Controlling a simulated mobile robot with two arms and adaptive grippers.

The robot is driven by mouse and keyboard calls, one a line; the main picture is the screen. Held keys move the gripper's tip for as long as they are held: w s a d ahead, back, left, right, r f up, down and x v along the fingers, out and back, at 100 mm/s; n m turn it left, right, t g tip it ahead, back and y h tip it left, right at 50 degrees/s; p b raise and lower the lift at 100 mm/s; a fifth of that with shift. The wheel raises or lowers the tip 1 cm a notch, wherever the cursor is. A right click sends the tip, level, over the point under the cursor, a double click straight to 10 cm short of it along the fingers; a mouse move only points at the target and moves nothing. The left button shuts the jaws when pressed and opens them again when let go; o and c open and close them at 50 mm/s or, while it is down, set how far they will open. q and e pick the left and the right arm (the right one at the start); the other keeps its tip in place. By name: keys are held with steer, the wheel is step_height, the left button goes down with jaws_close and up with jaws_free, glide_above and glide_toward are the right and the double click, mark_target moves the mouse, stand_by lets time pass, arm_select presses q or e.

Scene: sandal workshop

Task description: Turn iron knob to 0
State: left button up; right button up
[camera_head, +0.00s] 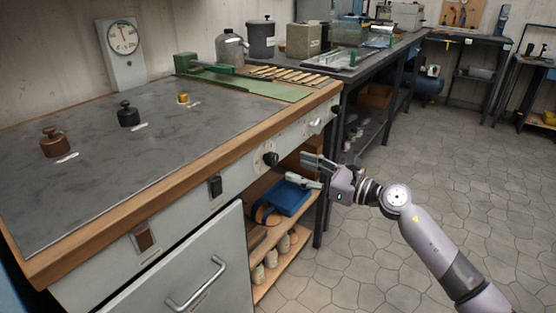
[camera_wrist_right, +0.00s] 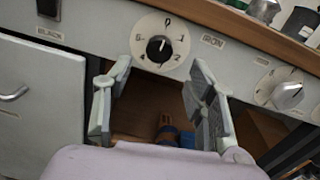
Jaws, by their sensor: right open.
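The black knob (camera_head: 270,158) sits on the front panel of the workbench. In the right wrist view this knob (camera_wrist_right: 160,48) is at the centre of a round white dial (camera_wrist_right: 144,28) with 0 at its top and other numbers around it. A small light mark shows on the knob, but its exact direction is hard to read. A label reading IRON (camera_wrist_right: 212,40) is just right of the dial. My right gripper (camera_head: 301,168) is open in front of the panel, with its fingers apart on either side below the dial and not touching the knob. My left gripper is out of view.
A light-coloured knob (camera_wrist_right: 287,95) with its own dial is to the right. A black switch (camera_head: 215,186) and a cupboard door with a handle (camera_head: 197,287) are to the left. Open shelves with a blue item (camera_head: 288,198) lie below. Floor to the right is clear.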

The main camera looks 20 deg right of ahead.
mark_target(276, 160)
steer(key=x, duration=0.6)
steer(key=shift+a, duration=0.1)
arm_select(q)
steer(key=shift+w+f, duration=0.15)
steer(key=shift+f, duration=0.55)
arm_select(e)
steer(key=shift+w+a, duration=0.35)
steer(key=shift+w, duration=0.1)
steer(key=shift+c, duration=0.3)
steer(key=c, duration=1.1)
steer(key=shift+f+b, duration=0.15)
steer(key=shift+b, duration=0.2)
steer(key=shift+n+b, duration=0.3)
steer(key=shift+n, duration=0.2)
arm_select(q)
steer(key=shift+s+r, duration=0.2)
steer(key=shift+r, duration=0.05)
arm_select(e)
steer(key=o, duration=1.2)
steer(key=shift+c, duration=0.2)
